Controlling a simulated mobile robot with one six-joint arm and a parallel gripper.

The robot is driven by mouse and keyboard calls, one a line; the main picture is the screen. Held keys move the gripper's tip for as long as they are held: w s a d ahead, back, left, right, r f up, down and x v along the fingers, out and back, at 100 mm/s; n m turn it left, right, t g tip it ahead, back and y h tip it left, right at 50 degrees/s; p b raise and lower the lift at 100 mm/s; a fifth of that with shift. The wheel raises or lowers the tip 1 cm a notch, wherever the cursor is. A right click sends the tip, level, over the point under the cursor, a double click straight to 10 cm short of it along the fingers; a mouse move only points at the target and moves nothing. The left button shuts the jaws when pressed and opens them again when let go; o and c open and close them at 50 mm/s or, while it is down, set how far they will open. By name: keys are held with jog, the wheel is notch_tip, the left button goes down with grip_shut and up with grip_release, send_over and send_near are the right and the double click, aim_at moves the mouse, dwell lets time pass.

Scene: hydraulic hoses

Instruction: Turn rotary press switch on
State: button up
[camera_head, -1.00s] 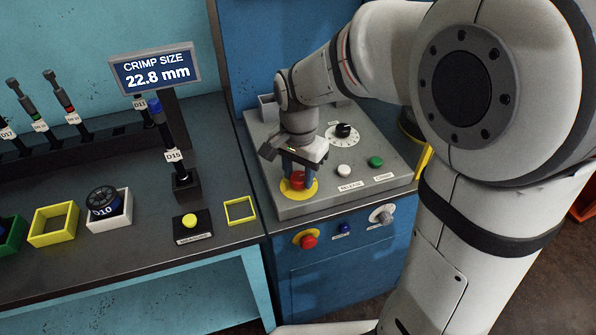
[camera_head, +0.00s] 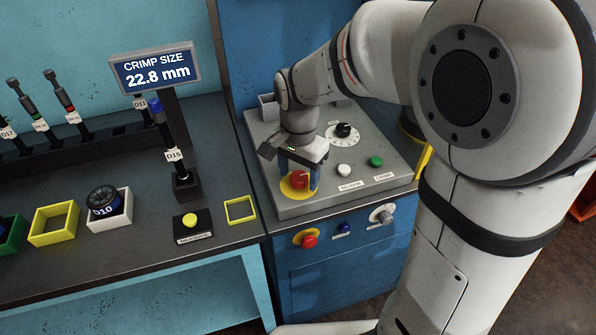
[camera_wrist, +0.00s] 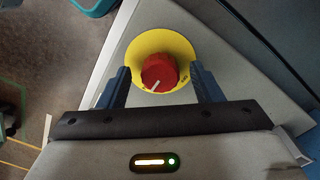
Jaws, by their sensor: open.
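The rotary press switch is a red knob (camera_head: 299,180) on a round yellow plate (camera_head: 287,191), on the near left corner of the grey panel. In the wrist view the red knob (camera_wrist: 159,72) sits on its yellow plate (camera_wrist: 137,50), with a pale pointer line toward the lower left. My gripper (camera_head: 299,184) is over the knob, pointing down. In the wrist view my gripper (camera_wrist: 160,80) is open, with one blue finger on each side of the knob and a visible gap to each. The fingers' exact height against the knob is hard to tell.
The grey panel (camera_head: 300,207) also carries a black dial (camera_head: 343,130), a white button (camera_head: 344,170) and a green button (camera_head: 376,161). A red knob (camera_head: 309,241) is on the cabinet front below. A bench with a display (camera_head: 155,70) stands left.

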aim_at(299, 176)
jog(key=shift+r, duration=0.1)
notch_tip(299, 176, up, 8)
jog(key=shift+f, duration=0.2)
dwell(0.5)
jog(key=s+d+f+n+t+p, duration=0.1)
jog(key=s+d+n+t, duration=0.1)
jog(key=s+d+n, duration=0.5)
jog(key=s+d, duration=0.5)
jog(key=shift+s+d+f+t+p, duration=0.25)
jog(key=shift+s+f+t+p, duration=0.05)
jog(key=shift+s, duration=0.05)
